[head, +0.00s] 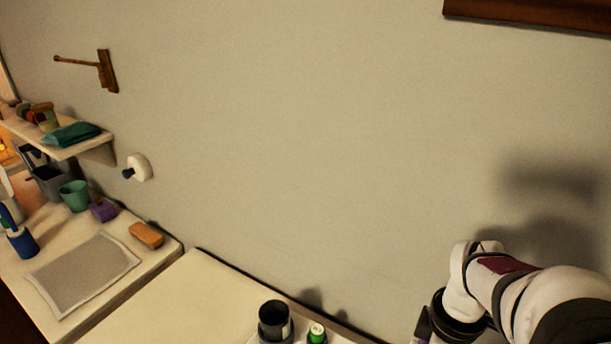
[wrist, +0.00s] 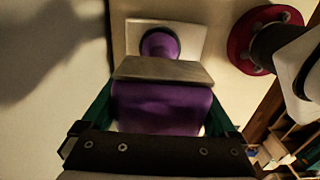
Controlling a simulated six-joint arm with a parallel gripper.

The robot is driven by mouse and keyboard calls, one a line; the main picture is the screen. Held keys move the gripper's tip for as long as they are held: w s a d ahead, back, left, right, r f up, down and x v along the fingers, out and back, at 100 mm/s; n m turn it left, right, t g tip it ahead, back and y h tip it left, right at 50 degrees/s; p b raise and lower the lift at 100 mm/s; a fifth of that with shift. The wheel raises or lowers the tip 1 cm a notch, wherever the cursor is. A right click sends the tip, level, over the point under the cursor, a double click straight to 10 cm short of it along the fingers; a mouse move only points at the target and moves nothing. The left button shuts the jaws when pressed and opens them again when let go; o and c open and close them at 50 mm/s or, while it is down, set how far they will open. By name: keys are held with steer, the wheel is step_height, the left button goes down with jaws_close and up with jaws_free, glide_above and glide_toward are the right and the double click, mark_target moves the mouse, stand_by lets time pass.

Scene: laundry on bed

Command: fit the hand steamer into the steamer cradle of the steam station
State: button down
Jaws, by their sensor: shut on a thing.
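In the wrist view, the green fingers of my gripper (wrist: 160,102) are shut on the purple body of the hand steamer (wrist: 160,110). A grey plate-like part crosses it just past the fingers. Beyond are a round purple part and a pale square plate, in line with it; I cannot tell if they belong to it. In the head view, a sliver of purple shows beside my arm at the lower right. A dark open cup (head: 274,317), apparently the steamer cradle of the steam station, stands at the bottom edge, left of my arm. Its lower part is cut off.
Farther left, another table holds a grey mat (head: 85,272), an orange-brown block (head: 146,235) and cups. The wall rises behind.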

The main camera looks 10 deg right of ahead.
steer(key=shift+f, duration=0.5)
jaws_free()
step_height(320, 180, up, 16)
steer(key=shift+f, duration=0.1)
steer(key=s+a+f+m+y, duration=0.1)
steer(key=s+a+f+m, duration=0.3)
steer(key=a, duration=0.5)
steer(key=s+a+f+m, duration=0.3)
steer(key=a+f+m, duration=0.4)
steer(key=a+m, duration=0.3)
steer(key=shift+s+a+f+m+y, duration=0.2)
steer(key=shift+s+f+m+y, duration=0.1)
steer(key=shift+s+f+y, duration=0.1)
